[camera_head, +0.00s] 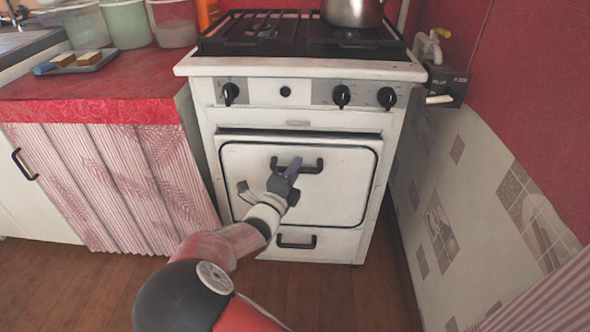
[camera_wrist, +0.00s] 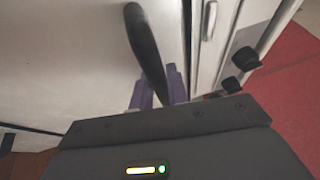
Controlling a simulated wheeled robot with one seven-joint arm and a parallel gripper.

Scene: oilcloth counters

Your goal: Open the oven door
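The oven door (camera_head: 335,190) is a white panel with a dark outline on the front of the white stove. A dark strip shows along its top edge; whether the door stands slightly ajar is hard to tell. Its black bar handle (camera_head: 312,168) is near the top. My gripper (camera_head: 293,168) is at the handle, its purple fingers in front of the bar's middle. In the wrist view the black handle (camera_wrist: 146,50) runs down between the two purple fingers (camera_wrist: 160,88), which look closed on it.
A lower drawer with a black handle (camera_head: 296,242) is below the door. Knobs (camera_head: 341,95) line the panel above. A metal pot (camera_head: 352,10) stands on the hob. A curtained counter (camera_head: 110,185) is at left, a tiled wall (camera_head: 455,215) at right. Wooden floor lies in front.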

